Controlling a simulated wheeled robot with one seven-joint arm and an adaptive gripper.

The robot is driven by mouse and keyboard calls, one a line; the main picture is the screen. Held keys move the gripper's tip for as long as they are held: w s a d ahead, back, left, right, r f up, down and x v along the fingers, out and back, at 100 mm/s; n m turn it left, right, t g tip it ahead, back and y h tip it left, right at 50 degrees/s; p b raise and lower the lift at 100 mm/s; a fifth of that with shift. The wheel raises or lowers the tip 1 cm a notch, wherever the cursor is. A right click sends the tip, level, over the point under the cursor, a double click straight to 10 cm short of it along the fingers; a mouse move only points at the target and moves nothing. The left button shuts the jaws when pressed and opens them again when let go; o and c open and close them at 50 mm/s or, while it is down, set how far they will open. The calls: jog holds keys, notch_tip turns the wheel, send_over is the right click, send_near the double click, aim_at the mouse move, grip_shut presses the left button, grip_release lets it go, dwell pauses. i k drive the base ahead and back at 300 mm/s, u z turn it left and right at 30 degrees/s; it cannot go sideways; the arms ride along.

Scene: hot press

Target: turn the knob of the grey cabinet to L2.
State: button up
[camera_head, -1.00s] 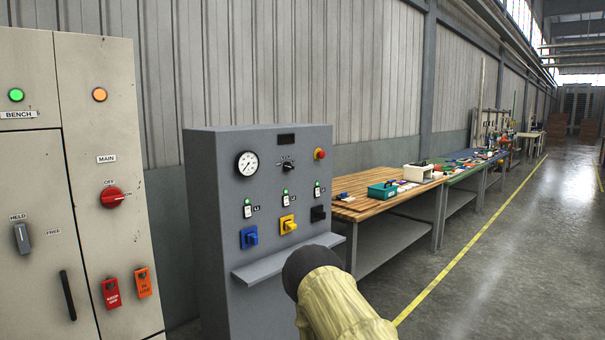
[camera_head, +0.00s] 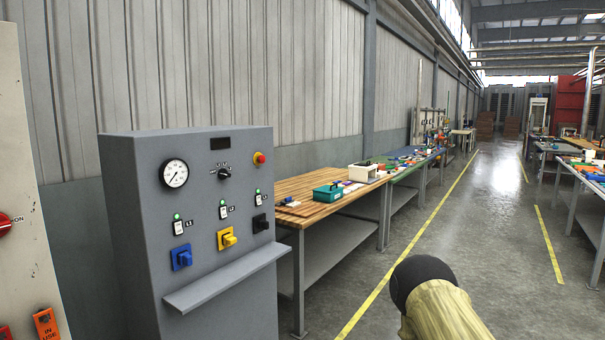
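The grey cabinet (camera_head: 140,200) stands left of centre, its front panel facing me at an angle. Its black selector knob (camera_head: 224,173) sits at the top middle of the panel, with small markings around it too small to read. Below are green lamps with white switches labelled L1, L2 and L3, then a blue (camera_head: 181,257), a yellow (camera_head: 227,238) and a black (camera_head: 260,223) rotary handle. My arm shows at the bottom right, well apart from the cabinet. My gripper is not visible.
A beige cabinet (camera_head: 35,240) with a red knob (camera_head: 6,224) stands at the left edge. A grey ledge (camera_head: 228,275) juts from the grey cabinet's front. A wooden workbench (camera_head: 325,190) stands behind right. The floor in front of the cabinet and to the right is open.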

aim_at(222, 174)
jog(key=z, duration=0.2)
jog(key=i, duration=1.4)
jog(key=u, duration=0.75)
